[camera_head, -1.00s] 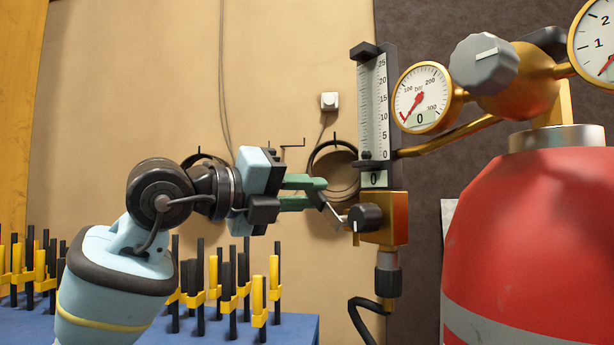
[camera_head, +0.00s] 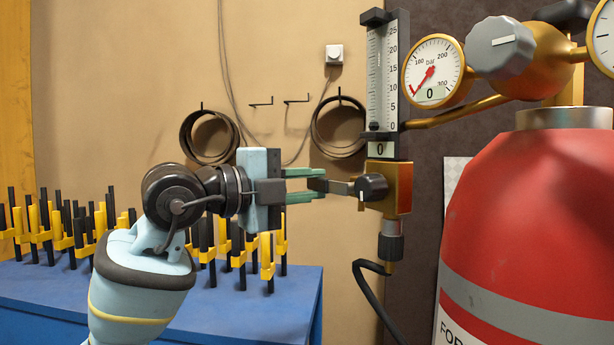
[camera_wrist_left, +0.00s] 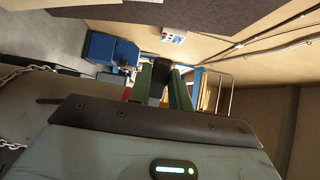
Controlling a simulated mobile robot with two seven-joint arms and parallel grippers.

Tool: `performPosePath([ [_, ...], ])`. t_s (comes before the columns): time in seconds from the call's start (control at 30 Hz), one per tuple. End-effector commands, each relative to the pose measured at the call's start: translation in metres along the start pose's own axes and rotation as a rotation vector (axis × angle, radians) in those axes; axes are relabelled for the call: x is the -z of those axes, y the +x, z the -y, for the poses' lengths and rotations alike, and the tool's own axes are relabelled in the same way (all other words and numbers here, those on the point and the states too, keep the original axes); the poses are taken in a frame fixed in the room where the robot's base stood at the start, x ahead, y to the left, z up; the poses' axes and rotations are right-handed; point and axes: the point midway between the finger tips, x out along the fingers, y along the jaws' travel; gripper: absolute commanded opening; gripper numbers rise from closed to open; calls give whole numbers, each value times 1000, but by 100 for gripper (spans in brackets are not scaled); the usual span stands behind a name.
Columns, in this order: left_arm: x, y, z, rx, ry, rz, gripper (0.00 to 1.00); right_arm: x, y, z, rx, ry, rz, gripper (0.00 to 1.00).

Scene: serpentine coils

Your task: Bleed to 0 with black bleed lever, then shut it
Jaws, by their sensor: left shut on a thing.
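The black bleed lever (camera_head: 338,187) sticks out to the left, about level, from the gold valve block (camera_head: 404,187) under the flow tube (camera_head: 383,80). My left gripper (camera_head: 318,184) has its green fingers shut on the lever's outer end. In the left wrist view, a dark piece (camera_wrist_left: 159,82) shows between the green fingers. A black knob (camera_head: 371,187) with a white mark pointing down sits on the block. The flow tube's black float is low, by 0, and its display reads 0. The round bar gauge (camera_head: 433,70) has its red needle at the low end and its display reads 0.
A red cylinder (camera_head: 540,210) fills the right side, with a grey knob (camera_head: 500,42) above it. A black hose (camera_head: 368,285) hangs below the block. A blue table (camera_head: 60,300) with several black and yellow stands is at left. Coils hang on the wall (camera_head: 208,137).

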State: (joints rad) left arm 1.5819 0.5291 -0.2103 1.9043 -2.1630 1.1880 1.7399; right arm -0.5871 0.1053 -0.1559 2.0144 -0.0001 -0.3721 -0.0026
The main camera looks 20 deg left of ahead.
Motion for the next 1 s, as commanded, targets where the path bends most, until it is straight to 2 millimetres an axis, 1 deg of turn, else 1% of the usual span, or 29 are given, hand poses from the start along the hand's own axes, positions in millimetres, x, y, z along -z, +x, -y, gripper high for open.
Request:
performPosePath([
  [0.47, 0, 0, -1, -1, -15, -1, 0, 3, -1, 0, 0, 0, -4, 74],
  [0.5, 0, 0, -1, -1, -15, -1, 25, 3, -1, 0, 0, 0, -5, 74],
  [0.63, 0, 0, -1, -1, -14, 0, 42, 4, -1, 0, 0, 0, -6, 74],
  [0.9, 0, 0, -1, 0, -12, 0, 42, 4, -1, 0, 0, 0, -6, 74],
  [1.0, -1, -6, -1, 1, -12, 1, 42, 3, 0, 0, 0, 0, -4, 74],
])
